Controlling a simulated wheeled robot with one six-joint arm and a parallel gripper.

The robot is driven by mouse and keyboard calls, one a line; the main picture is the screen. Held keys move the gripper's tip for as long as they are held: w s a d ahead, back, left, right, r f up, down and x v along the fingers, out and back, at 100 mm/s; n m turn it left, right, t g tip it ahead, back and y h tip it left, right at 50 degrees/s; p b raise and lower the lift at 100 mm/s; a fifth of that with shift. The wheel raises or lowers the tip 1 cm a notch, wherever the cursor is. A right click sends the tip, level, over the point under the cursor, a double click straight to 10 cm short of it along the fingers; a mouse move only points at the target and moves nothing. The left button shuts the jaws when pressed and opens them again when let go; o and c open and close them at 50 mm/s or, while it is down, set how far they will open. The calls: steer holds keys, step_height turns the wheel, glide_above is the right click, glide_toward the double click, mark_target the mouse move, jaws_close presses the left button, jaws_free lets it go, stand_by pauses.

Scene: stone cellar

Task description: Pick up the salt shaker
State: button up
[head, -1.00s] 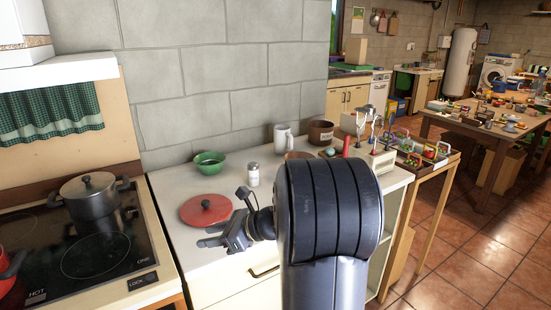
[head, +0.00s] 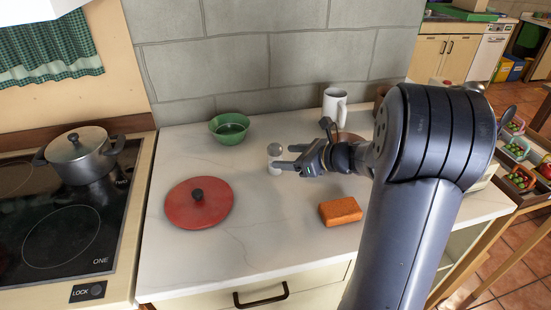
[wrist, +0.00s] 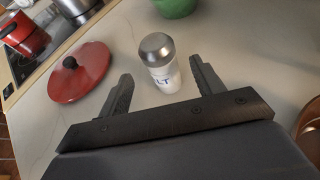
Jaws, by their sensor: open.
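The salt shaker (wrist: 160,62) is white with a silver cap and shows the letters "LT" in the wrist view. It stands upright on the pale counter, just ahead of and between my open fingers. In the head view the salt shaker (head: 275,150) is partly hidden by my gripper (head: 283,165), which reaches in from the right at low height. In the wrist view my gripper (wrist: 158,88) has a finger on each side of the shaker's lower part, and nothing is held. I cannot tell whether a finger touches it.
A red lid (head: 198,204) lies left of the shaker. A green bowl (head: 229,129) stands behind it. A white mug (head: 334,104) is behind my gripper. An orange block (head: 340,211) lies in front of my arm. The counter's front middle is clear. A stove with a pot (head: 82,157) is left.

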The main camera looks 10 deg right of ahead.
mark_target(281, 156)
steer(key=x, duration=0.5)
steer(key=shift+w+f, duration=0.15)
steer(key=shift+w, duration=0.05)
steer(key=c, duration=1.2)
